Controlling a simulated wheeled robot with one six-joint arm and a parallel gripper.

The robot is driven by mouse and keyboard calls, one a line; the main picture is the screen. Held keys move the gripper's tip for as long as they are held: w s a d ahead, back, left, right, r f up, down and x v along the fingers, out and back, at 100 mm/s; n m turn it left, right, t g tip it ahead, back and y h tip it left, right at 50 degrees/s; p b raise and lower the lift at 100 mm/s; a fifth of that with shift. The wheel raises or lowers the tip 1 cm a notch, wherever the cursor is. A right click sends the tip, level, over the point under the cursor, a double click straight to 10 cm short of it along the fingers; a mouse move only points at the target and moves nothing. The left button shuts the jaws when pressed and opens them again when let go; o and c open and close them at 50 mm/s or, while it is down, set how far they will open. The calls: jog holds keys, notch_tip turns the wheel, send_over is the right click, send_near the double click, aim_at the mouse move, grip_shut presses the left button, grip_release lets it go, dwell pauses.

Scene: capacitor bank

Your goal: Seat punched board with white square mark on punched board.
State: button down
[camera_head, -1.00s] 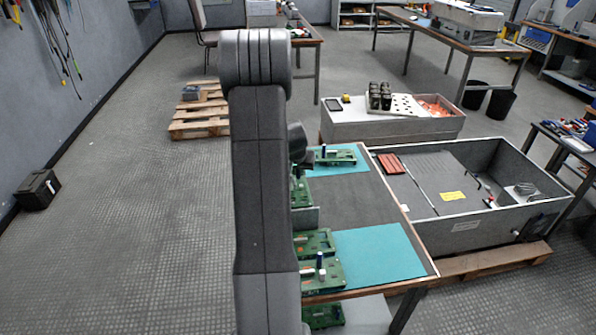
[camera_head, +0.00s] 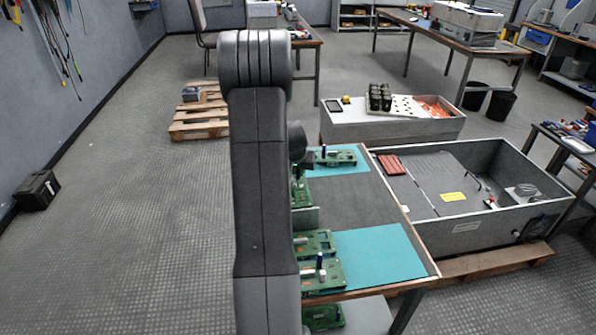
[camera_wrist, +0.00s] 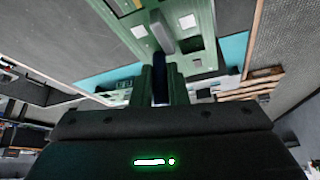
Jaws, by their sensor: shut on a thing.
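My gripper (camera_wrist: 160,86) is shut on a dark blue upright post (camera_wrist: 160,72) in the wrist view. A green punched board (camera_wrist: 198,42) with pale square marks (camera_wrist: 138,31) shows just beyond the fingers. I take it for the board I hold, but how the post joins it is not clear. In the head view my arm hides the gripper. A green board (camera_head: 301,192) stands partly behind my arm there. Another board with a blue post (camera_head: 345,159) lies on the far teal mat. Two more green boards (camera_head: 332,281) lie at the near end, partly hidden.
The bench (camera_head: 350,208) has clear dark surface in its middle and a mostly bare near teal mat (camera_head: 385,250). A large grey bin (camera_head: 430,225) stands to its right. A further green board (camera_head: 325,317) lies below the bench top.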

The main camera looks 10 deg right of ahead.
jog(key=shift+f+b, duration=1.25)
jog(key=shift+b, duration=0.1)
dwell(0.8)
jog(key=c, duration=1.3)
grip_release()
jog(key=shift+c, duration=0.2)
jog(key=v, duration=1.3)
jog(key=shift+r, duration=0.4)
jog(key=shift+s, duration=0.1)
jog(key=x, duration=1.3)
jog(key=shift+f, duration=0.4)
